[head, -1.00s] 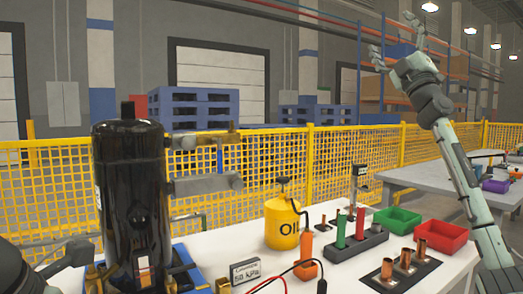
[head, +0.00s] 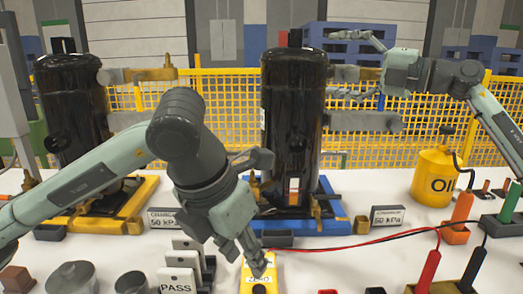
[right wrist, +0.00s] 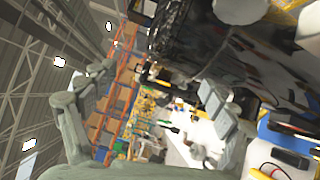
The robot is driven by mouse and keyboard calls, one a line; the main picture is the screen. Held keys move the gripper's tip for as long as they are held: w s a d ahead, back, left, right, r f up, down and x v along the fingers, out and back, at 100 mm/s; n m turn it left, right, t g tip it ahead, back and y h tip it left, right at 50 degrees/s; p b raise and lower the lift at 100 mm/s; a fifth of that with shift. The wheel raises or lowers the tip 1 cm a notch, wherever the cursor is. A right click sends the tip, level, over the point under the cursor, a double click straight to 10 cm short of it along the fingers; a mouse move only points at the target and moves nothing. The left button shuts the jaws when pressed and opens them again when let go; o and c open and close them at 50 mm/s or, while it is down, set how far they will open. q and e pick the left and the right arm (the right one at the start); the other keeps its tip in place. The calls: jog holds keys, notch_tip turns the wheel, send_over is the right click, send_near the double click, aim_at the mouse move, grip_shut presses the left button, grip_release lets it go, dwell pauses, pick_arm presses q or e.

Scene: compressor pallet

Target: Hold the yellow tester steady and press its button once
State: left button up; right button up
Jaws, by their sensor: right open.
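The yellow tester (head: 246,284) lies on the white table at the bottom centre of the head view, cut off by the lower edge. It carries a light label and a dark round spot. Red and black leads run near it to the right. My left gripper (head: 262,215) is above it, fingers spread. Its lower finger reaches down over the tester's top and hides part of it; I cannot tell whether it touches. My right gripper (head: 345,65) is open and empty, raised by the middle black compressor, far from the tester. Its spread fingers also show in the right wrist view (right wrist: 150,105).
Black compressors (head: 290,115) stand on a blue and a yellow base. Grey cards, one marked PASS (head: 178,282), stand left of the tester. A yellow fence is behind.

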jog(key=s+a+f+n+g+h, duration=0.1)
jog(key=s+a+f+g, duration=0.15)
jog(key=a+f, duration=0.3)
jog(key=s+a+f+n+g+h, duration=0.1)
jog(key=a+f+g, duration=0.25)
jog(key=a, duration=0.35)
jog(key=n+g+h, duration=0.3)
jog(key=g+h, duration=0.2)
jog(key=h, duration=0.8)
send_over(269, 279)
jog(key=w+a, duration=0.2)
jog(key=w, duration=0.2)
notch_tip(269, 279, down, 22)
jog(key=shift+w+r, duration=0.1)
jog(key=shift+r, duration=0.05)
jog(key=shift+f, duration=3.9)
jog(key=c, duration=1.5)
pick_arm(q)
grip_shut()
pick_arm(e)
jog(key=shift+c, duration=0.2)
